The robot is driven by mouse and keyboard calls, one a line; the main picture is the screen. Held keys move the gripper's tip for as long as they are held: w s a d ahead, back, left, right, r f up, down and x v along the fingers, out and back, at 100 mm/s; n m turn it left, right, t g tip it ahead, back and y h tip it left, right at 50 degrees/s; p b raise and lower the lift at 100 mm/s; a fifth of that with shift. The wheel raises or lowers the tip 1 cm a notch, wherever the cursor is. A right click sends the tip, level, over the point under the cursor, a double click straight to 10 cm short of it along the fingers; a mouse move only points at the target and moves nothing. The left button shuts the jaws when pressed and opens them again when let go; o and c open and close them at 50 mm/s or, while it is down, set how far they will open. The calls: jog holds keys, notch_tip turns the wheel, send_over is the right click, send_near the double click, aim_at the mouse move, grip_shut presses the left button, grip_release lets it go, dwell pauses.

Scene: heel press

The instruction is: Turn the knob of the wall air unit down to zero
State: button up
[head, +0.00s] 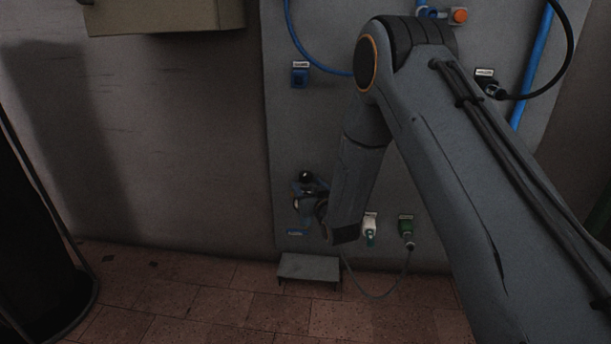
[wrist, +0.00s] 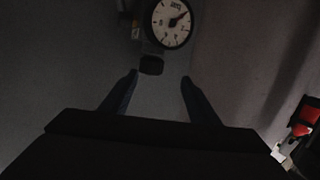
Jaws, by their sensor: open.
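The wall air unit shows in the wrist view as a round white gauge (wrist: 171,22) with a dark needle pointing to the upper right. Just below the gauge is a dark, rounded block, perhaps the knob (wrist: 151,65). My gripper (wrist: 159,84) is open and empty, its fingers spread either side of and just below this block, not closed on it. In the head view a small dark round part (head: 306,176) shows low on the wall panel beside my wrist. My arm hides much of that spot, and the fingers are not clear there.
A low grey step (head: 309,267) stands beneath. A red part (wrist: 307,113) is at the right in the wrist view.

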aim_at(309, 180)
jog(key=shift+w+d+f+t, duration=0.3)
jog(key=shift+d+f+t, duration=0.45)
jog(key=shift+d+t, duration=0.05)
jog(key=shift+b+x, duration=1)
jog(key=shift+x, duration=2.9)
jog(key=shift+s+r, duration=0.1)
jog(key=c, duration=1)
jog(key=shift+n+g+y, duration=0.3)
jog(key=shift+n+y, duration=0.1)
jog(key=shift+y, duration=0.5)
jog(key=shift+c, duration=0.2)
jog(key=shift+n+g+y, duration=0.6)
jog(key=shift+n+y, duration=0.2)
jog(key=shift+y, duration=0.3)
jog(key=shift+n+g+y, duration=0.3)
